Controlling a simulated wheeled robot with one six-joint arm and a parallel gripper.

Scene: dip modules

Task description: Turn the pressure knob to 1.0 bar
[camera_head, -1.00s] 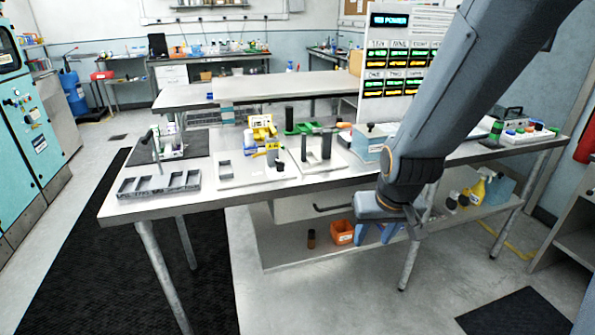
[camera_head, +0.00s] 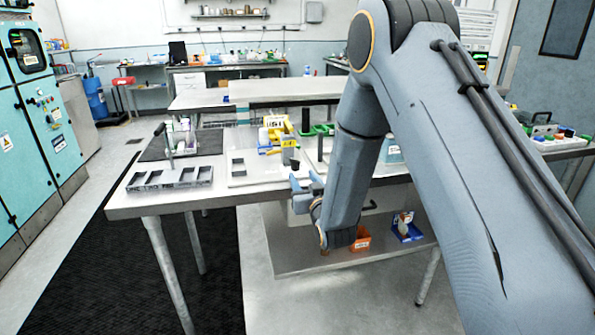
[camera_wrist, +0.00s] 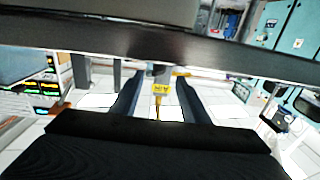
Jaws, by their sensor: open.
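No dial reading or knob marking is legible, so I cannot tell for sure which part is the pressure knob.
The workbench (camera_head: 150,205) carries a grey slotted tray (camera_head: 170,178) at the left and a dark upright post (camera_head: 305,122) behind the tagged unit. A lower shelf holds an orange bin (camera_head: 361,240) and a blue bin (camera_head: 407,230). Open floor lies in front.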

